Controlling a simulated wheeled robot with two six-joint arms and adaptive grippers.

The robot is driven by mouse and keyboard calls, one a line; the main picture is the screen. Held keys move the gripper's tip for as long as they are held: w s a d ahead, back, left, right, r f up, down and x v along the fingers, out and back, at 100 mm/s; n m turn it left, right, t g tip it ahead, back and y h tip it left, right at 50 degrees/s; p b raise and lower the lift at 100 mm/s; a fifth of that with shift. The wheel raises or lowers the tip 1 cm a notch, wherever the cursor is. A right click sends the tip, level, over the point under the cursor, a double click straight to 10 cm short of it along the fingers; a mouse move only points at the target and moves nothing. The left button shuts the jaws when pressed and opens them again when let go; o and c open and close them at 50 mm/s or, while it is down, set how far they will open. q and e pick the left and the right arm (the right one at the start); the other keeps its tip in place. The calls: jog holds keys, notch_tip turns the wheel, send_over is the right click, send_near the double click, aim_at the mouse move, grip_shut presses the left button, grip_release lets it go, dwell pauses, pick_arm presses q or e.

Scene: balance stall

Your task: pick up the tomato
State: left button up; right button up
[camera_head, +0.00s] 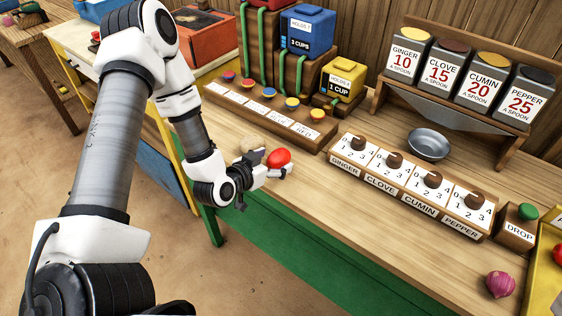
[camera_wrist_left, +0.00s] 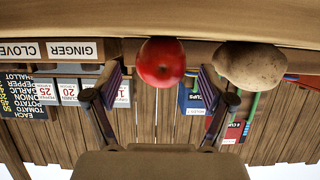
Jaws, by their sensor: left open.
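The tomato (camera_head: 279,158) is round and red and sits on the wooden counter near its front edge. My left gripper (camera_head: 273,166) is open at the tomato, with its fingers spread to either side. In the left wrist view, which is upside down, the tomato (camera_wrist_left: 161,62) shows centred between the two spread fingers (camera_wrist_left: 160,84), with gaps on both sides. I cannot tell how far the fingertips reach around it. My right gripper is not in view.
A potato (camera_wrist_left: 250,66) lies close beside the tomato, partly behind the gripper in the head view. A dial board (camera_head: 408,190), a metal bowl (camera_head: 428,143) and a row of coloured knobs (camera_head: 268,96) stand behind. A purple shallot (camera_head: 500,284) lies at right. Counter between is clear.

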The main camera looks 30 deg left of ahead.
aim_at(282, 157)
pick_arm(q)
jog(key=x, duration=0.4)
jog(key=shift+w+a+f, duration=0.1)
jog(key=shift+f, duration=0.05)
jog(key=c, duration=1.3)
